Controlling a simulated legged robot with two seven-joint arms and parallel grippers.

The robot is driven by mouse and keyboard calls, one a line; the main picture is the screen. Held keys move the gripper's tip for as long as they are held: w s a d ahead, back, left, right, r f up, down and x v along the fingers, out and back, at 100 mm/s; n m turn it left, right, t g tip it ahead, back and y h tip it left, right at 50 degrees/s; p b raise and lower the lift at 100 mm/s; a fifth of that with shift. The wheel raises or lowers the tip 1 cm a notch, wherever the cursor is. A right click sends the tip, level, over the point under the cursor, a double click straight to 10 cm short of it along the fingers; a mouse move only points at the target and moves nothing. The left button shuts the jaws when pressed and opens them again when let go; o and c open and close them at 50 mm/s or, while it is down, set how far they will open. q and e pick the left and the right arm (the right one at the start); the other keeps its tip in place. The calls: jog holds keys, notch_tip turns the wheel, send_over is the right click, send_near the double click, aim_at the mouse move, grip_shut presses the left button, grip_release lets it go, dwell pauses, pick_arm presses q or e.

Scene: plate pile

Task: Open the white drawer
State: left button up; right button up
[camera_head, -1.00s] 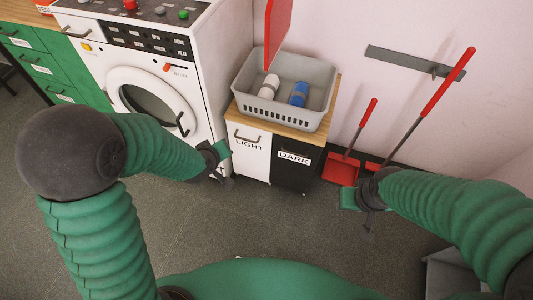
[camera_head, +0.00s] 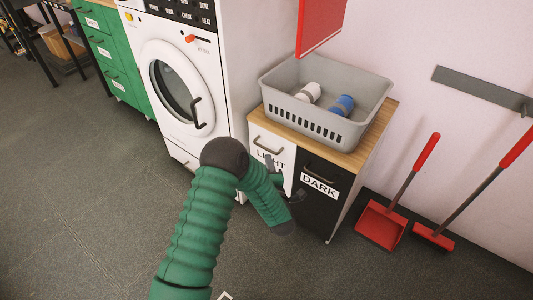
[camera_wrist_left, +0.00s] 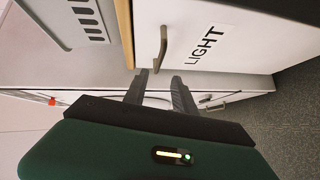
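The white drawer (camera_head: 284,155), marked LIGHT, is the left front of a wood-topped cabinet and looks closed. Its bar handle (camera_head: 267,147) shows on the upper front. In the wrist view the white drawer front (camera_wrist_left: 225,20) fills the upper right, with the handle (camera_wrist_left: 162,47) just beyond my left gripper (camera_wrist_left: 159,76). That gripper is open, its two fingers apart and pointing toward the handle, with nothing visible between them. In the head view my left arm partly covers the drawer and the gripper. My right gripper is out of view.
A black drawer (camera_head: 322,208) marked DARK adjoins on the right. A grey basket (camera_head: 335,122) with a white and a blue roll sits on the cabinet top. A washing machine (camera_head: 220,80) stands left; a red dustpan (camera_head: 380,224) and brush (camera_head: 433,237) stand right.

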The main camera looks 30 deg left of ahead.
aim_at(264, 147)
pick_arm(q)
jog(key=b+x, duration=0.3)
jog(key=x, duration=0.6)
jog(key=shift+w+f, duration=0.1)
jog(key=shift+w, duration=0.1)
jog(key=shift+w+a, duration=0.3)
jog(key=c, duration=0.7)
jog(key=shift+s+d+f, duration=0.1)
